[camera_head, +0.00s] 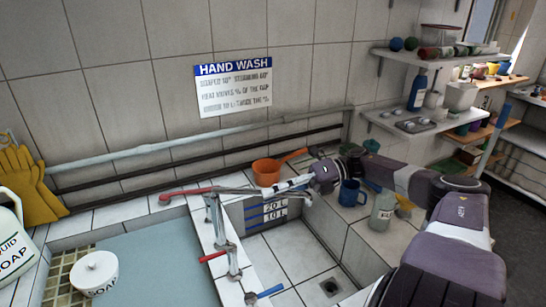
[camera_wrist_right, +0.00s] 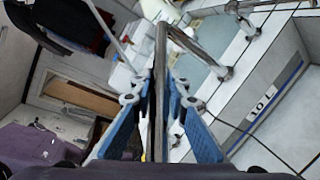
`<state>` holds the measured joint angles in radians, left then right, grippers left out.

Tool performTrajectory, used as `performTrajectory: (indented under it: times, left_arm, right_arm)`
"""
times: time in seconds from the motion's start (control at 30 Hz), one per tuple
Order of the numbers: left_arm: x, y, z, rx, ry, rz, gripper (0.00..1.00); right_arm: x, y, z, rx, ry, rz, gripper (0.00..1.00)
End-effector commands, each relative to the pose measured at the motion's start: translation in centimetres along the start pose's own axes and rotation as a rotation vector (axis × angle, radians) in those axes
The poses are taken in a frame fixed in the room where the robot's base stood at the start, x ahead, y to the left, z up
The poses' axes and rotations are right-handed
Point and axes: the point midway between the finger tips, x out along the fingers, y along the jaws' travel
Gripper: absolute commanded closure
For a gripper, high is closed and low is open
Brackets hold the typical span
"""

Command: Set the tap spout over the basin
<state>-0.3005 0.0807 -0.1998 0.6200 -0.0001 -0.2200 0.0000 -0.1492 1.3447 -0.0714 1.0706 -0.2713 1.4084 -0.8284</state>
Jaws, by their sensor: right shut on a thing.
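The chrome tap (camera_head: 213,215) stands on the tiled divider between the two halves of the sink, with a red lever (camera_head: 185,193) at its top left. Its spout (camera_head: 243,189) reaches right, along the back part of the empty white-tiled basin (camera_head: 285,258). My right gripper (camera_head: 300,183) is shut on the spout near its outer end. In the right wrist view the spout (camera_wrist_right: 160,60) runs between the two blue-padded fingers. The exact contact is partly hidden by the fingers. My left gripper is not in view.
An orange pan (camera_head: 266,172), blue mug (camera_head: 350,193) and clear bottle (camera_head: 382,212) stand near my right gripper. A red handle (camera_head: 212,257) and blue handle (camera_head: 270,291) sit lower on the divider. A soap pot (camera_head: 95,273) stands at the left.

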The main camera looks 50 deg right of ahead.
Motion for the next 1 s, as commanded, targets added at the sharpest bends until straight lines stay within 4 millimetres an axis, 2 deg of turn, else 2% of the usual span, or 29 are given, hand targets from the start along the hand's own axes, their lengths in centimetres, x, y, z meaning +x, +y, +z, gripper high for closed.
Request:
performTrajectory:
  times: [0.07, 0.1, 0.27, 0.63, 0.77, 1.0]
  left_arm:
    - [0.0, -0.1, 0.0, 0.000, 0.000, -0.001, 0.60]
    - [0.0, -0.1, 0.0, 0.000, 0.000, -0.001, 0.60]
    - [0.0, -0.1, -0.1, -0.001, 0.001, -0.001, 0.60]
    - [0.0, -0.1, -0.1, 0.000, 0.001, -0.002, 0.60]
    - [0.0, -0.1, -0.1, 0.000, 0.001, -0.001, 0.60]
    - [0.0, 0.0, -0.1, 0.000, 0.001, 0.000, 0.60]
  right_arm:
    - [-0.1, 0.0, 0.3, -0.002, -0.006, -0.002, 1.00]
    - [-0.1, 0.0, 0.3, -0.002, -0.006, -0.001, 0.84]
    - [0.0, 0.1, 0.2, -0.002, -0.004, 0.000, 0.68]
    - [-0.6, 0.0, 0.1, 0.000, 0.000, 0.000, 0.68]
    - [-2.6, -0.1, 0.1, 0.002, -0.002, -0.004, 0.68]
    - [-7.2, 0.0, 0.2, -0.002, -0.006, -0.002, 0.68]
